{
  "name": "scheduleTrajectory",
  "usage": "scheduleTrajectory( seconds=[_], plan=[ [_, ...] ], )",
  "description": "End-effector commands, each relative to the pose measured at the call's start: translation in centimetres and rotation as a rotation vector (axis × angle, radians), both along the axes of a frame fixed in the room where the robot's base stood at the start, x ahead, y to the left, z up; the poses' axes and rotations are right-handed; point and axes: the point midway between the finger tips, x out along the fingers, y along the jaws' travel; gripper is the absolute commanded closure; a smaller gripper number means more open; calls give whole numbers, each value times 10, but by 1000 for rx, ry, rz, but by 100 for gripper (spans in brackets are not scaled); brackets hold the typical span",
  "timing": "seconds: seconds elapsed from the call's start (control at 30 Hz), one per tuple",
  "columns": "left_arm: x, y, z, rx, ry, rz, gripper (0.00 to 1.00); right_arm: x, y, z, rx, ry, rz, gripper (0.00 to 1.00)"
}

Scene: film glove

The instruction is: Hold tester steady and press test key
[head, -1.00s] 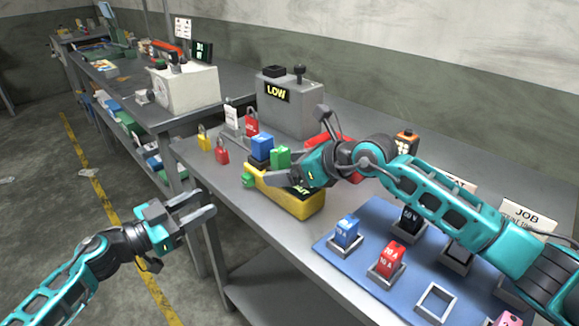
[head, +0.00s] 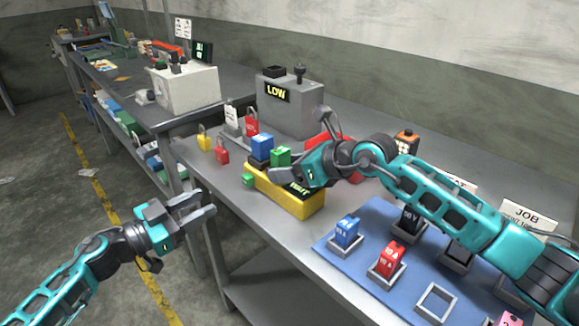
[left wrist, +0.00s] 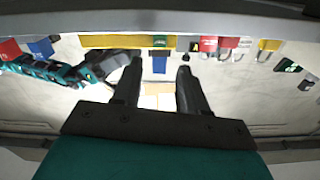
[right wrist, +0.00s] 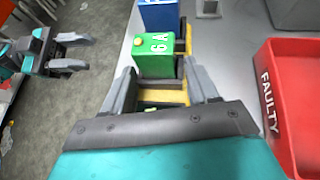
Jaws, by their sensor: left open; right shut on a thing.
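The yellow tester (head: 295,204) stands on the grey bench, with a blue block (head: 262,146) and a green block (head: 280,156) on top. A small green key (head: 248,181) sticks out at its left side. Lettering on its dark top is partly hidden by my right gripper (head: 312,178). That gripper is shut on the tester; in the right wrist view its fingers (right wrist: 163,92) lie either side of the yellow body, before the green block marked 6 A. My left gripper (head: 205,207) is open and empty, in front of the bench edge, left of and below the tester.
A blue mat (head: 330,240) with several socketed blocks lies at the right. A red tray marked FAULTY (right wrist: 305,50) is beside my right gripper. A grey box reading LOW (head: 290,110) stands behind. Padlocks (head: 222,155) are at the left.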

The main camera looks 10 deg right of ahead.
Motion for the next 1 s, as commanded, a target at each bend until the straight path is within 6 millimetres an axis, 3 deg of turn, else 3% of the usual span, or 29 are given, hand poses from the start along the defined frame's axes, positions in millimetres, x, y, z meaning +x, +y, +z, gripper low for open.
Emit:
scheduleTrajectory(
  seconds=[0.47,1.0],
  plan=[
    [0,0,0,0,0,0,100,0,0,0,-2,-1,1,93],
    [0,0,0,0,0,0,100,0,0,-1,-3,0,1,93]
  ],
)
